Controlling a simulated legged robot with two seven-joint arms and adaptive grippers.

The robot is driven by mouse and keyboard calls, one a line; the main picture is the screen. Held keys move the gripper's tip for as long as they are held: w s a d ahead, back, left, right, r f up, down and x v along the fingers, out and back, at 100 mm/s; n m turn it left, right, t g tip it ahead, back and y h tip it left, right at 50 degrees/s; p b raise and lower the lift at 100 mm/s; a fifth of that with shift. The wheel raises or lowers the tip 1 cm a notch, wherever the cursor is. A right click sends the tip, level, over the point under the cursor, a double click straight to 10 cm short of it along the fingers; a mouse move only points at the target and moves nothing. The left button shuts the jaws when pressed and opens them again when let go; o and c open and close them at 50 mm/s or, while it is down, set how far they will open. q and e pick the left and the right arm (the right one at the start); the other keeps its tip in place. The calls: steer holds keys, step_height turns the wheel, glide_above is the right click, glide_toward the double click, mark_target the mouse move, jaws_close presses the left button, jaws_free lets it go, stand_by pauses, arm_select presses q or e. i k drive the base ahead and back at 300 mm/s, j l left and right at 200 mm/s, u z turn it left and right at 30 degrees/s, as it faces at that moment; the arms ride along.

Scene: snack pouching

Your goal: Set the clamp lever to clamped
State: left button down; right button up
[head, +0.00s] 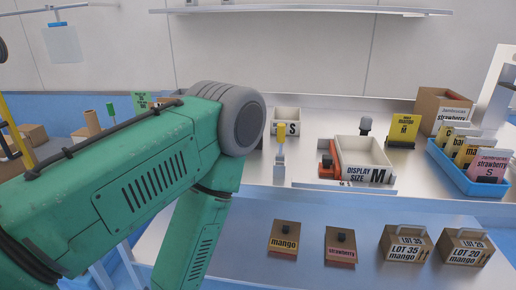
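An orange-red clamp-like fixture (328,163) stands at the left end of the white tray marked DISPLAY SIZE M (377,175). A dark grey rounded knob (366,124) rises behind the tray. I cannot tell which of these is the clamp lever, or its setting. My green left arm crosses the left half of the head view and bends down out of the bottom edge. Neither of my grippers shows.
A small white bin marked S (286,121) stands behind the post. A blue tray (464,176) of pouches and a cardboard box (438,104) are at right. Mango (284,237) and strawberry (340,246) packs and two LOT boxes (405,244) sit on the lower front surface.

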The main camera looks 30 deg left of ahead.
mark_target(281, 134)
steer(key=k+j+u, duration=0.1)
steer(key=u, duration=0.65)
steer(key=i+j, duration=0.25)
steer(key=j, duration=0.1)
